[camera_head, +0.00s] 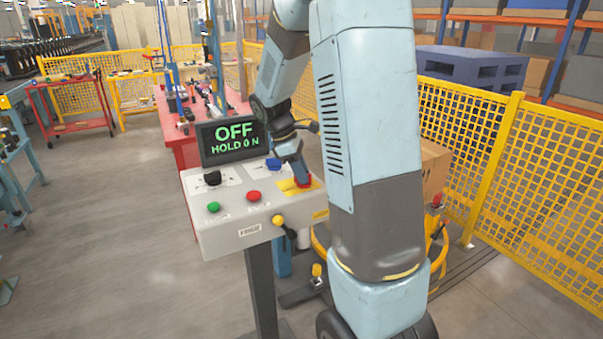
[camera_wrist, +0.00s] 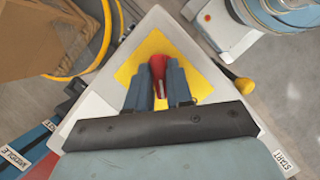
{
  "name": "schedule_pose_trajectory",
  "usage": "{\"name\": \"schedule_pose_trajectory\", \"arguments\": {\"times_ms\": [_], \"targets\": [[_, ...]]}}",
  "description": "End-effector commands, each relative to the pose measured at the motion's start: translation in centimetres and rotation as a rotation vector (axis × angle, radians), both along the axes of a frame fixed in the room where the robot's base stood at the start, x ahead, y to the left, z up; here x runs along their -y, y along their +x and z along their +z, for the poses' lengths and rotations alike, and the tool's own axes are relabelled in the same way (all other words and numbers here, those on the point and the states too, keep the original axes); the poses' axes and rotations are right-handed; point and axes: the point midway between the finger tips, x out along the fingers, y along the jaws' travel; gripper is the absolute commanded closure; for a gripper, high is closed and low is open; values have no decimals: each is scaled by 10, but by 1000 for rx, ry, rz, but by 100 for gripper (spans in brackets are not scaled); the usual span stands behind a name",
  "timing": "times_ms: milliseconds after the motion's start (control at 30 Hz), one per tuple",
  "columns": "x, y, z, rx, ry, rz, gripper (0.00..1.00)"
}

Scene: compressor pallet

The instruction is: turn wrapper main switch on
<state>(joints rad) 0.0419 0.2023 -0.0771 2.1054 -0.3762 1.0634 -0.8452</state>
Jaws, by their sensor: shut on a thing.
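The wrapper's control panel (camera_head: 228,220) stands on a post, with a display (camera_head: 233,141) that reads "OFF" and "HOLD 0 N". The main switch, a red knob on a yellow plate, is at the panel's right end (camera_head: 304,182); it also shows in the wrist view (camera_wrist: 158,65). My gripper (camera_wrist: 159,82) is above the yellow plate (camera_wrist: 141,52) with its two fingers shut on the red knob, one on each side. The fingers hide part of the knob in both views.
The panel also carries a green button (camera_head: 214,207), a red button (camera_head: 254,196), a black knob (camera_head: 212,178), a blue knob (camera_head: 273,164) and a yellow knob (camera_head: 278,220) on its front. A yellow mesh fence (camera_head: 555,170) stands at right. Open floor lies left.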

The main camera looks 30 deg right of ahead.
Motion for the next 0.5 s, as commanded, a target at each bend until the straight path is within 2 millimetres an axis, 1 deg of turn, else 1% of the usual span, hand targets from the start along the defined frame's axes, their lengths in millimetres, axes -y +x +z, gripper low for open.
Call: {"name": "schedule_pose_trajectory", "arguments": {"times_ms": [500], "targets": [[3, 3, 0, 3, 0, -490, 100]]}}
